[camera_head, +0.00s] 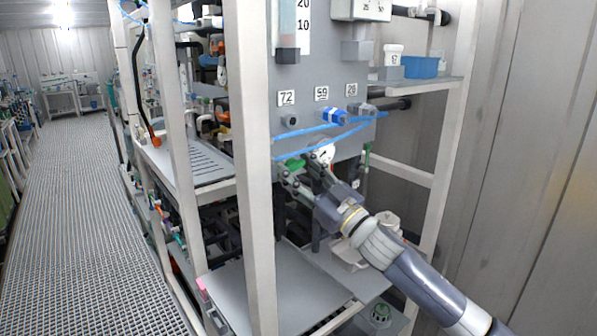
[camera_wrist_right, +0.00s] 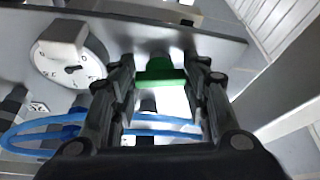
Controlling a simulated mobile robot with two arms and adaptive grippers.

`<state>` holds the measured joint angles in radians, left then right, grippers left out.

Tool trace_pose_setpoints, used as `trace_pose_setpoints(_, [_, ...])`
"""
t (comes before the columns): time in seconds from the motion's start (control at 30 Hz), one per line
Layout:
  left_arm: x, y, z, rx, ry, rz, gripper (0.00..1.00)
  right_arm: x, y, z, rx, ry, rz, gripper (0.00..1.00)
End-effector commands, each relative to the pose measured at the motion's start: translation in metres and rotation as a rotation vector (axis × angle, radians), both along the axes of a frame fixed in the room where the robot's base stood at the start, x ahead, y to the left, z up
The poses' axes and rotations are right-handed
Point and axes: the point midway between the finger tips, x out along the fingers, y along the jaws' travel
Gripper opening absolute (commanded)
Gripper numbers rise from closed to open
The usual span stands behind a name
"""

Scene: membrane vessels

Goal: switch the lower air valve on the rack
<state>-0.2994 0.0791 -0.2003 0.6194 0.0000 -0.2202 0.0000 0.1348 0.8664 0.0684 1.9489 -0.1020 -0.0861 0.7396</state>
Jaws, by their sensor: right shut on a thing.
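The grey panel (camera_head: 350,82) on the rack carries labels 72, 59 and 26. Low on this panel is a green valve handle (camera_head: 294,163), partly covered by my right gripper (camera_head: 300,174) in the head view. In the right wrist view the green handle (camera_wrist_right: 160,74) sits between the fingertips of my right gripper (camera_wrist_right: 163,80), which is shut on it. A blue valve (camera_head: 334,116) is higher on the panel, below the labels. My left gripper is not in view.
A white dial (camera_head: 325,152) with a grey knob is close beside my right gripper. Blue tubing (camera_head: 322,128) crosses the panel near it. A white rack post (camera_head: 252,170) stands left of the gripper. A blue bin (camera_head: 421,67) is on the upper right shelf. The grated aisle (camera_head: 80,210) is clear.

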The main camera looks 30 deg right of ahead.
Motion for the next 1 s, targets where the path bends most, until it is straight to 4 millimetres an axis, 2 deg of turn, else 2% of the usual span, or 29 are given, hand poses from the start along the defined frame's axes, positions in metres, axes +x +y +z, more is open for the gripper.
trace_pose_setpoints(1.0, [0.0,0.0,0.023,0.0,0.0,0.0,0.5,0.0,-0.005,0.006,-0.933,-0.072,-0.001,0.19])
